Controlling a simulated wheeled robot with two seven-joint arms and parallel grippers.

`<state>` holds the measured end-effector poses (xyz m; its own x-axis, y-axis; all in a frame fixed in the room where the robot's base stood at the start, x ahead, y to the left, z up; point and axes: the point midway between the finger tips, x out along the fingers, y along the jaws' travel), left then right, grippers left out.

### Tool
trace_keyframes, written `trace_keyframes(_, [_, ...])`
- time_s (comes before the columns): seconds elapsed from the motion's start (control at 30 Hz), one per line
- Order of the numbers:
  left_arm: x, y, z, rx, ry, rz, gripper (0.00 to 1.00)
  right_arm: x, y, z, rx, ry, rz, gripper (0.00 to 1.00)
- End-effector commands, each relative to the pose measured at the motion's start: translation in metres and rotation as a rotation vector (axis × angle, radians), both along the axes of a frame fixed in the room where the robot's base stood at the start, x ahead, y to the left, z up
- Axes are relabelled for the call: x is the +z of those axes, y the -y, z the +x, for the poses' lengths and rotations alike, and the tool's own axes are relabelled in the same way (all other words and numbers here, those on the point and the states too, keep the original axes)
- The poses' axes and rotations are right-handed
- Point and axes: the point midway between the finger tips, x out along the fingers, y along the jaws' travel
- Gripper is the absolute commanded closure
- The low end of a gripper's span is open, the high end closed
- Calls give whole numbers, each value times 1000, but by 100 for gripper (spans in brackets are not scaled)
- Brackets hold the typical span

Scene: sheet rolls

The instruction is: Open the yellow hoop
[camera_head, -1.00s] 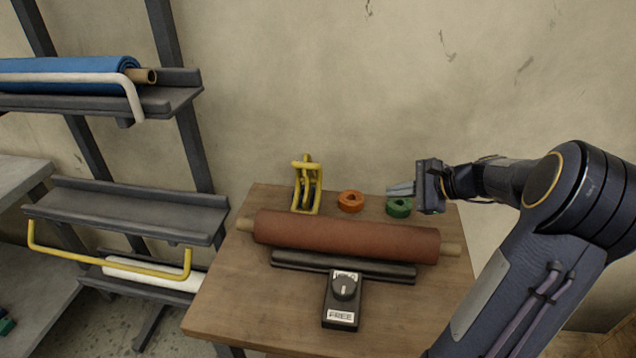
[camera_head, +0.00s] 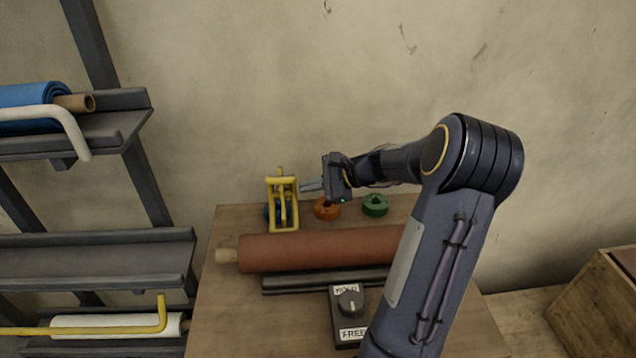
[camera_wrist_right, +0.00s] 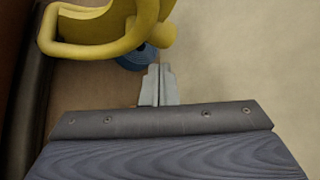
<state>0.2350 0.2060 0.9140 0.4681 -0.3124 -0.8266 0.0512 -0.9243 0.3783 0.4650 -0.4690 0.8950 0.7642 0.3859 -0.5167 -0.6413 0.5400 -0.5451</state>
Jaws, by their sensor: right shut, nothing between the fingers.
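A yellow hoop (camera_head: 85,330) runs along the rack at the lower left of the head view, below the middle shelf and in front of a white roll. Its right end stands upright; its left end is out of frame. A yellow stand (camera_head: 282,203) with a blue ring (camera_head: 269,212) sits at the table's back left. My right gripper (camera_head: 313,186) is shut and empty, just right of the yellow stand. In the right wrist view the gripper fingers (camera_wrist_right: 158,84) point toward the yellow stand (camera_wrist_right: 100,38) and the blue ring (camera_wrist_right: 136,57). My left gripper is not in view.
An orange ring (camera_head: 327,209) and a green ring (camera_head: 375,205) lie at the table's back. A brown roll (camera_head: 310,249) lies before them, with a knob box (camera_head: 349,305) in front. A white roll (camera_head: 110,324) and blue roll (camera_head: 30,97) are on the rack. A crate (camera_head: 598,310) stands right.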

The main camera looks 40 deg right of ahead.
Motion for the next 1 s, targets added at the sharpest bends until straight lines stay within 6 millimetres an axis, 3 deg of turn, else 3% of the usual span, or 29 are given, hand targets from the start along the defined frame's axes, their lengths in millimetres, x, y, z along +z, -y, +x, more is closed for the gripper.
trace_keyframes(0.1, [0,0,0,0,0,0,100,-12,-9,16,2,-1,2,100])
trace_keyframes(0.33, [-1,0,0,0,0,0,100,-22,-16,32,1,0,-1,100])
trace_keyframes(0.7, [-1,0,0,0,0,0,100,-23,-17,34,-1,1,-1,100])
trace_keyframes(0.87, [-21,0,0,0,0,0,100,-22,-17,33,-2,41,-36,100])
trace_keyframes(1.0, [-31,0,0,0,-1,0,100,-7,-20,30,0,89,-78,100])
